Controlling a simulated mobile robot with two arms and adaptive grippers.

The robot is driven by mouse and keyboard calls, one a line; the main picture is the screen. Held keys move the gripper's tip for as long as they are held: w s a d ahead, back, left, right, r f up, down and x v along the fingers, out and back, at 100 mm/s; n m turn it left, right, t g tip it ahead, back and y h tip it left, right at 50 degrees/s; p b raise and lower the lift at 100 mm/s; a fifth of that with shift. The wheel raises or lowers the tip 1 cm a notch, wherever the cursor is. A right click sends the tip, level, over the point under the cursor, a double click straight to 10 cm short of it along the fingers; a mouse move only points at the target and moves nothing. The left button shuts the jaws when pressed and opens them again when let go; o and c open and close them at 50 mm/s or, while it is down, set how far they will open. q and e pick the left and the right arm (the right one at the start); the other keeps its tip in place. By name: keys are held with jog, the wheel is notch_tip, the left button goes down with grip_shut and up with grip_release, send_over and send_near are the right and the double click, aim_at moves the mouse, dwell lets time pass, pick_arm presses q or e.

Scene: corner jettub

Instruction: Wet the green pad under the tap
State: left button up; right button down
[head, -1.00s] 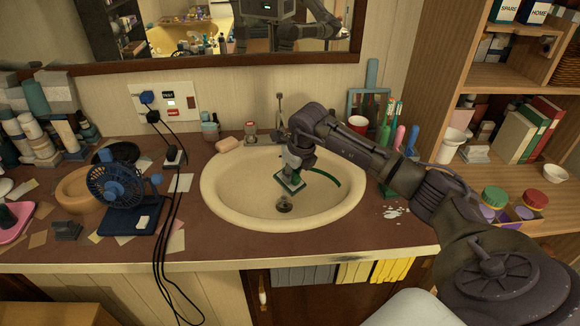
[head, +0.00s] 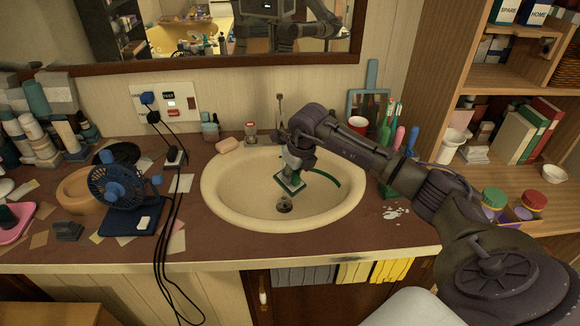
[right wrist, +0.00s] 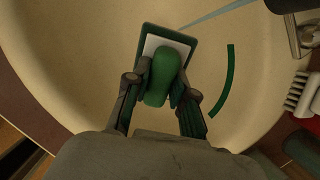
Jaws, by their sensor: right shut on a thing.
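The green pad (head: 289,184) has a white top plate and a green grip. It hangs in the cream basin (head: 215,193), above the drain. In the right wrist view the pad (right wrist: 188,38) shows its dark green edge, the white plate and the rounded grip (right wrist: 160,80). My right gripper (right wrist: 158,92) is shut on that grip. The tap (right wrist: 302,35) is at the upper right of the wrist view. A pale bluish streak like water (right wrist: 222,12) runs from its side to near the pad's upper right corner; contact is unclear. My left gripper is not in view.
A curved green strip (head: 326,176) lies in the basin, right of the pad. Soap (head: 229,145) sits on the rear left rim. A blue fan (head: 117,185) and black cables are on the left.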

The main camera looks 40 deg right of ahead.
jog(key=s+a+r+p, duration=0.1)
jog(key=r, duration=0.1)
jog(key=s+a+r+p, duration=0.1)
jog(key=s+p, duration=0.1)
jog(key=shift+s+a+r, duration=0.15)
jog(key=shift+s+r, duration=0.05)
jog(key=shift+r, duration=0.2)
jog(key=shift+s+a+r+p, duration=0.35)
jog(key=shift+s+a+p, duration=0.05)
jog(key=shift+s+p, duration=0.1)
